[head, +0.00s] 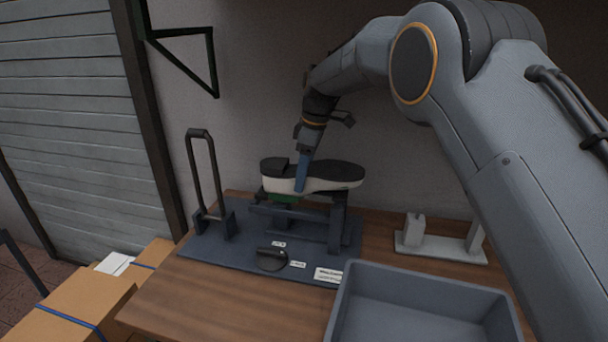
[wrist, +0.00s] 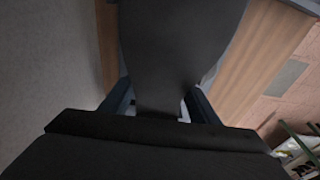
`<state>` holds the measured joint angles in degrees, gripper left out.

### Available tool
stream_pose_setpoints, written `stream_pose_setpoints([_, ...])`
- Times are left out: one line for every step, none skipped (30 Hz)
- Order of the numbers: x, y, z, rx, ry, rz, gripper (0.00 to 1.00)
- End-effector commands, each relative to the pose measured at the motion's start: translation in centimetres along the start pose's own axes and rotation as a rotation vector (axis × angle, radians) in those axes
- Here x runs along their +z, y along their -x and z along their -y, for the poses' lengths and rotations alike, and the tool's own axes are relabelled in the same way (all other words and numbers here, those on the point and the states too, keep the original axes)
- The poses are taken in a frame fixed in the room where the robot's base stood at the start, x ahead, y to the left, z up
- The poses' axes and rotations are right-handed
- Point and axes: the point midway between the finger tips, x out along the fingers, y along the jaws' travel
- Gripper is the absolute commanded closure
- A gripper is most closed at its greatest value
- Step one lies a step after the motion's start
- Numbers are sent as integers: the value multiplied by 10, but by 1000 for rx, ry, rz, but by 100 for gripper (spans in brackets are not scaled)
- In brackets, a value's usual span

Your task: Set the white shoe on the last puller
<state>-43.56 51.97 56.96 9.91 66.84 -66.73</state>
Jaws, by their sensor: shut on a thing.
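The white shoe (head: 325,184) is upside down, its black sole facing up and its raised heel to the left. My gripper (head: 301,185) is shut on it across the narrow middle, coming from above. In the wrist view the black sole (wrist: 180,50) fills the middle, with a blue finger of my gripper (wrist: 160,104) on each side. The last puller (head: 338,228) is a dark frame on a dark base plate, directly below the shoe. A green part shows under the heel end. I cannot tell whether the shoe touches the puller's supports.
A tall dark lever loop (head: 205,175) stands left of the shoe. A black knob (head: 270,259) sits at the plate's front. A grey bin (head: 428,278) is at the front right, a pale stand (head: 440,249) behind it. Cardboard boxes (head: 85,298) lie left of the wooden table (head: 190,300).

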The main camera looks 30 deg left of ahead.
Motion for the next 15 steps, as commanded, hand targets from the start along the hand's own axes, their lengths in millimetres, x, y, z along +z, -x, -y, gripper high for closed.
stream_pose_setpoints([-1,2,-1,3,1,-2,85])
stream_pose_setpoints([-1,2,-1,3,0,-2,85])
stream_pose_setpoints([-1,2,-1,3,0,-2,85])
stream_pose_setpoints([-1,2,-1,3,0,-2,85])
stream_pose_setpoints([-1,2,-1,3,0,-2,85])
stream_pose_setpoints([-1,2,-1,3,0,-2,85])
stream_pose_setpoints([-1,2,-1,3,0,-2,85])
stream_pose_setpoints([-1,1,-1,3,0,-2,85])
stream_pose_setpoints([0,0,-1,3,0,-2,85])
stream_pose_setpoints([0,0,-1,3,0,-2,85])
stream_pose_setpoints([0,-1,-1,3,0,-2,85])
stream_pose_setpoints([0,-2,-1,3,0,-2,85])
stream_pose_setpoints([0,-3,-1,3,0,-2,85])
stream_pose_setpoints([0,-4,-1,3,0,-2,85])
stream_pose_setpoints([0,-4,-1,4,1,-2,85])
